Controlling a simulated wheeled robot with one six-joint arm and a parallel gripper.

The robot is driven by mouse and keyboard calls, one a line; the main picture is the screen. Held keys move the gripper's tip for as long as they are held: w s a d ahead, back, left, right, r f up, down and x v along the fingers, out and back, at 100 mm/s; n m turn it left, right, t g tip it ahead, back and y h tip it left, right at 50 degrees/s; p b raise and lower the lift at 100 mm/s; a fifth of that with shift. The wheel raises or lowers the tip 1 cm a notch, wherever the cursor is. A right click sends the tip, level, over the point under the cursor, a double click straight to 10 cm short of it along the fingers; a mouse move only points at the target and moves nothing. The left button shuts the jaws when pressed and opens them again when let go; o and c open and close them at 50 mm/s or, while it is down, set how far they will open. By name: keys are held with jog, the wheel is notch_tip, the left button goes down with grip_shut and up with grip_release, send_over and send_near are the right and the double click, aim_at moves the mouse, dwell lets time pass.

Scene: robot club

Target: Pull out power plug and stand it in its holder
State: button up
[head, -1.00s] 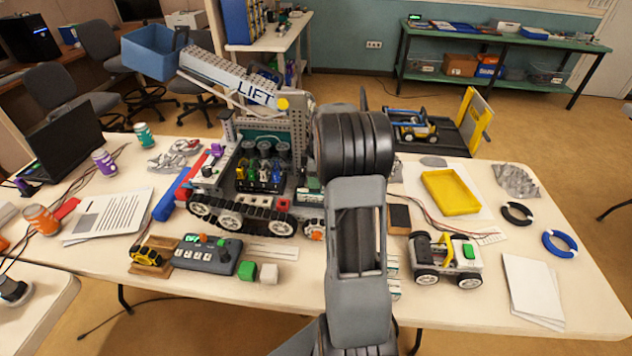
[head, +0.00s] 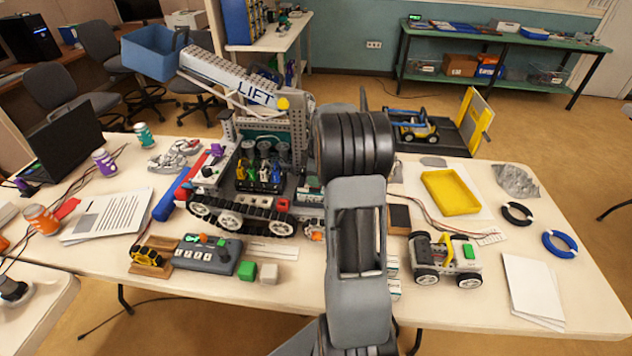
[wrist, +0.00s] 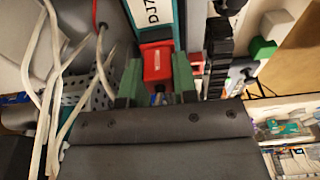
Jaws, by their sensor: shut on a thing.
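In the wrist view, my gripper (wrist: 157,84) has its two green fingers on either side of a red block-shaped part, seemingly the power plug (wrist: 157,63), and is shut on it. The plug is beside a white-and-teal labelled part, and a red wire shows to the left. I cannot tell whether the plug is still seated. In the head view my arm hides the gripper and plug. The large tracked robot (head: 262,212) with the LIFT boom stands left of my arm. I cannot clearly pick out the plug's holder.
A control box (head: 207,256), a yellow part on a wooden block (head: 151,258) and green and white cubes lie at the front left. A small wheeled robot (head: 446,260) and yellow tray (head: 451,191) are to the right. White cables crowd the wrist view's left.

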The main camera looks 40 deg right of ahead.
grip_shut()
jog(key=shift+r, duration=0.15)
jog(key=shift+r+p, duration=0.55)
jog(key=shift+r, duration=0.1)
jog(key=shift+r+p, duration=1.05)
jog(key=shift+r, duration=0.55)
jog(key=shift+r+p, duration=0.6)
jog(key=shift+r, duration=0.25)
